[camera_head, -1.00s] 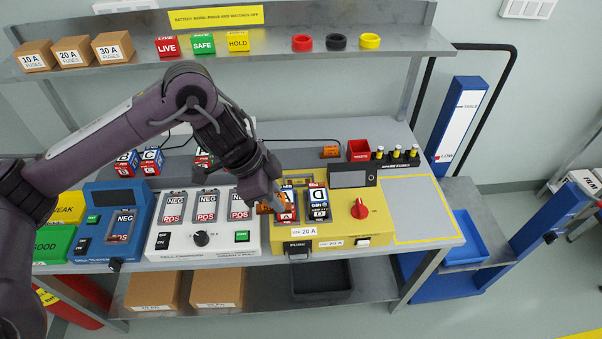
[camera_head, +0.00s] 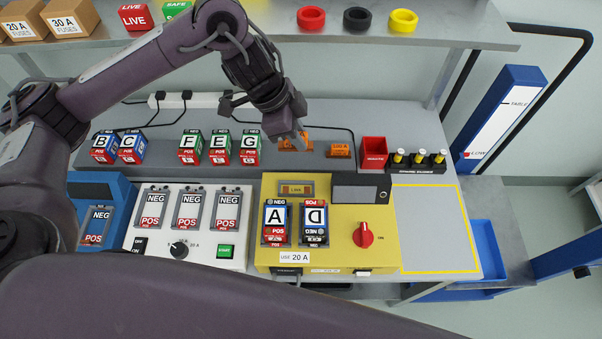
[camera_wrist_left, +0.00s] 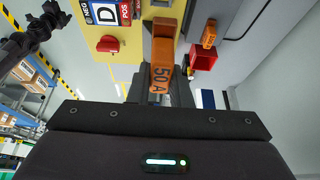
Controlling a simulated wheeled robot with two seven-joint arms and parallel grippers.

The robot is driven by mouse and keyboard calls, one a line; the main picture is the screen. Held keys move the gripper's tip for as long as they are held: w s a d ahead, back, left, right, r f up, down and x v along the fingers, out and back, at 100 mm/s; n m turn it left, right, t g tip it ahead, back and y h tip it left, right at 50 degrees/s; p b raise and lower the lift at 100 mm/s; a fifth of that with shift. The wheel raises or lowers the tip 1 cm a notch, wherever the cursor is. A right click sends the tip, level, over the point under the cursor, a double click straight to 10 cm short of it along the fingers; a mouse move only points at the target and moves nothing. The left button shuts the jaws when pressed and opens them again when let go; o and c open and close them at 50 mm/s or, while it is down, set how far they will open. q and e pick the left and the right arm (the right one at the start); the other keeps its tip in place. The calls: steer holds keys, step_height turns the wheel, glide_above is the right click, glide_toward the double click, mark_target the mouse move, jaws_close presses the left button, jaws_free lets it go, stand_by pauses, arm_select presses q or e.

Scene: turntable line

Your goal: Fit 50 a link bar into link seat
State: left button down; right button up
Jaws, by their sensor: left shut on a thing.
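An orange link bar (camera_head: 289,144), marked 50 A in the left wrist view (camera_wrist_left: 162,62), is held in my left gripper (camera_head: 301,139). The gripper is shut on it, and its fingers hide part of the bar. In the head view the bar appears just behind the yellow panel, apart from the link seat (camera_head: 296,189). The seat is a framed slot marked LINK at the back left of the panel's top, above batteries A and D. My right gripper does not show.
A second orange bar (camera_head: 340,150) lies to the right, next to the red waste bin (camera_head: 373,152) and a rack of spare fuses (camera_head: 418,160). The panel carries a raised grey display (camera_head: 358,192) and a red knob (camera_head: 364,235). A yellow-outlined area (camera_head: 432,228) is empty.

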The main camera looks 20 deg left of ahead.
arm_select(q)
steer(key=f+b, duration=0.1)
steer(key=f, duration=0.6)
steer(key=f+b, duration=0.1)
steer(key=f, duration=0.6)
steer(key=shift+s, duration=0.2)
step_height(320, 180, down, 4)
steer(key=shift+w+f, duration=0.1)
steer(key=shift+f, duration=0.1)
steer(key=c, duration=1.8)
jaws_free()
steer(key=shift+f, duration=0.15)
steer(key=o, duration=0.5)
steer(key=v, duration=1.2)
steer(key=shift+r, duration=0.2)
